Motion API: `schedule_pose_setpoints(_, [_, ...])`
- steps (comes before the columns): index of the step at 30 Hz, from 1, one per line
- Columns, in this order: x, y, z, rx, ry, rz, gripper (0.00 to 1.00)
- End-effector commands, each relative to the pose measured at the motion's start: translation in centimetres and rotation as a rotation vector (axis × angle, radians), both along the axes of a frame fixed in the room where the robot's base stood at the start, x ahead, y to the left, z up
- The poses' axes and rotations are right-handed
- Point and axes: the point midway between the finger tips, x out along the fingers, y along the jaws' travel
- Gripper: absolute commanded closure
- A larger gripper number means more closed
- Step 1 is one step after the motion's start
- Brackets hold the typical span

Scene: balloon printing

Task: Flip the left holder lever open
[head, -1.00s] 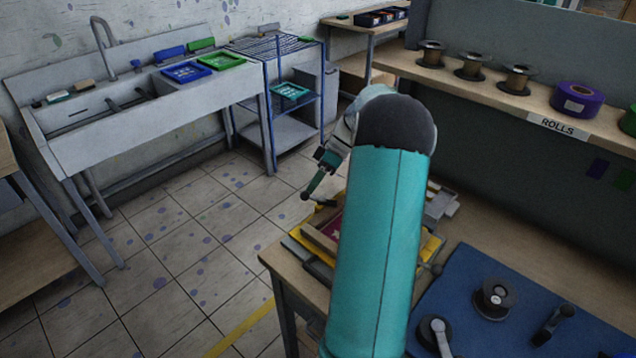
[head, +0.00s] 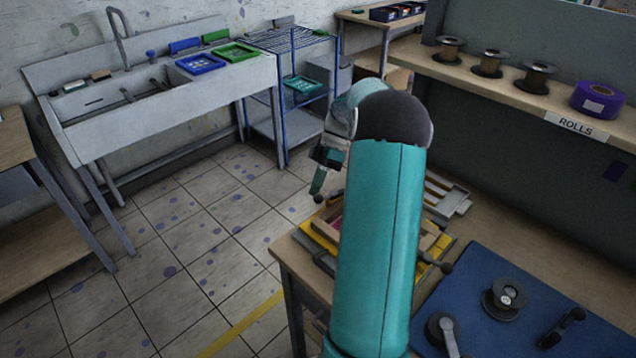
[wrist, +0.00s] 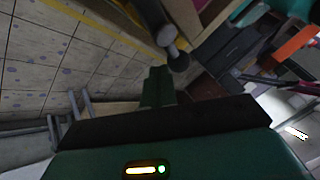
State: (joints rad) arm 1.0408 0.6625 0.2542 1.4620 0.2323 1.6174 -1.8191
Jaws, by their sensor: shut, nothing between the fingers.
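The left holder lever shows in the wrist view as a grey rod (wrist: 151,18) with a round knob (wrist: 179,60) just beyond my fingertips. In the head view its dark knob (head: 318,198) sits at the tip of my gripper (head: 320,182), left of the yellow holder (head: 322,262). My gripper's fingers (wrist: 160,86) are shut and empty, close beside the knob; I cannot tell whether they touch it. My teal arm hides much of the holder and the wooden frame (head: 326,230) on it.
Another dark lever knob (head: 446,267) is at the holder's right. A blue mat (head: 480,300) with black tools lies on the table at right. The rolls shelf (head: 500,95) stands behind. The tiled floor (head: 180,270) at left is open.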

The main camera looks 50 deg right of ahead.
Motion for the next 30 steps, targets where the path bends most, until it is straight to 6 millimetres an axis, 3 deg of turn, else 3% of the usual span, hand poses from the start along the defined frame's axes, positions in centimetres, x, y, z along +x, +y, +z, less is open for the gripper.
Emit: schedule_pose_setpoints(30, [-0.2,0.0,0.55,-0.001,-0.001,-0.002,1.0])
